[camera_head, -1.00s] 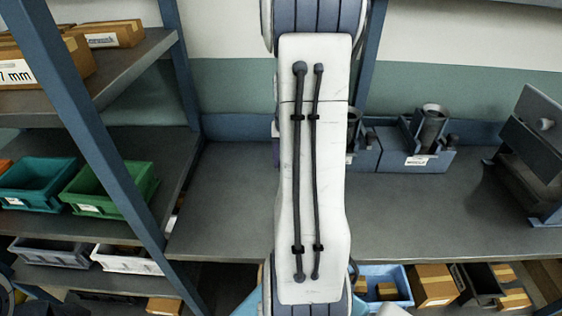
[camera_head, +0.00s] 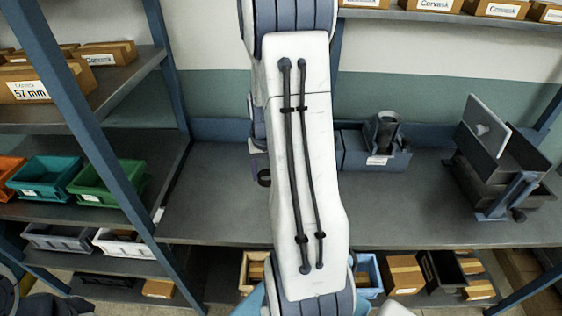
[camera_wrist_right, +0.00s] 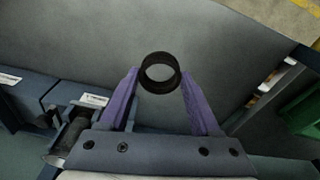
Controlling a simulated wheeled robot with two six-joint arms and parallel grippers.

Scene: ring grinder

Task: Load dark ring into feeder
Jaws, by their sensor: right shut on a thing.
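The dark ring (camera_wrist_right: 159,88) is held between the purple fingertips of my right gripper (camera_wrist_right: 159,75) in the right wrist view. It is clear of the shelf below. In the head view the ring (camera_head: 264,178) shows as a small dark loop just left of my white arm link, which hides most of the right gripper. The feeder, which seems to be the blue-grey block with an upright tube (camera_head: 384,135), stands right of the arm on the bench. A tube (camera_wrist_right: 76,130) on a block also shows at lower left in the wrist view. My left gripper is out of view.
The grey bench top (camera_head: 210,205) is bare left of the arm. A machine with a tilted plate (camera_head: 487,125) stands at the right. Green (camera_head: 100,185) and teal bins sit on the left rack, whose post (camera_head: 95,130) rises nearby. Boxes fill the lower shelf.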

